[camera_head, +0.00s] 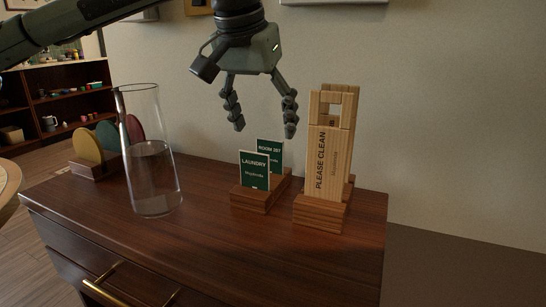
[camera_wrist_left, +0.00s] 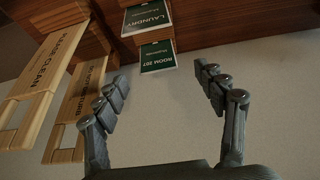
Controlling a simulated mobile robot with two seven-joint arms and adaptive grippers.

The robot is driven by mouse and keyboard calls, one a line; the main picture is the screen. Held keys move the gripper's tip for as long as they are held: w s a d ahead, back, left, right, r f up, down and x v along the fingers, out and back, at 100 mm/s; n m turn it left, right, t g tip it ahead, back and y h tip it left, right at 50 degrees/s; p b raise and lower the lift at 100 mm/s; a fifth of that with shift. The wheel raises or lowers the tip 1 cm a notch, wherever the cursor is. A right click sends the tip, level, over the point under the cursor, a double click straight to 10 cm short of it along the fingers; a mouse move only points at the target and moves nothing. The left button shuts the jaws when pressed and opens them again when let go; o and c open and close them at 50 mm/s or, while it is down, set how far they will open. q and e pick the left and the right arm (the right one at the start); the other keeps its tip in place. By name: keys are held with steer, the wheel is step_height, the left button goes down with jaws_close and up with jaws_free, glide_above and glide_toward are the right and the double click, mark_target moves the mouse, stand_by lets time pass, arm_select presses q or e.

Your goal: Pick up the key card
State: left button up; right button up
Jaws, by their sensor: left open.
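A green card reading ROOM 207 (camera_head: 270,152), the likely key card, stands upright in the rear slot of a wooden holder (camera_head: 252,200). A green LAUNDRY card (camera_head: 254,169) stands in front of it and hides its lower part. My left gripper (camera_head: 265,132) is open and empty, pointing down, with its fingertips a little above the cards. In the left wrist view, the ROOM 207 card (camera_wrist_left: 157,58) shows between the two fingertips (camera_wrist_left: 160,76), apparently apart from both, with the LAUNDRY card (camera_wrist_left: 147,17) beyond it. My right gripper is not in view.
Tall wooden door signs (camera_head: 322,165) stand in a holder close to the right of the cards. A glass pitcher (camera_head: 152,180) with water stands to the left, near coloured discs in a rack (camera_head: 95,170). A wall is behind; the dresser's front top (camera_head: 220,245) is clear.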

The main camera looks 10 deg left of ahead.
mark_target(269, 149)
arm_select(q)
steer(key=shift+s+x, duration=0.2)
steer(key=shift+x, duration=3.15)
steer(key=shift+d, duration=0.1)
steer(key=c, duration=0.8)
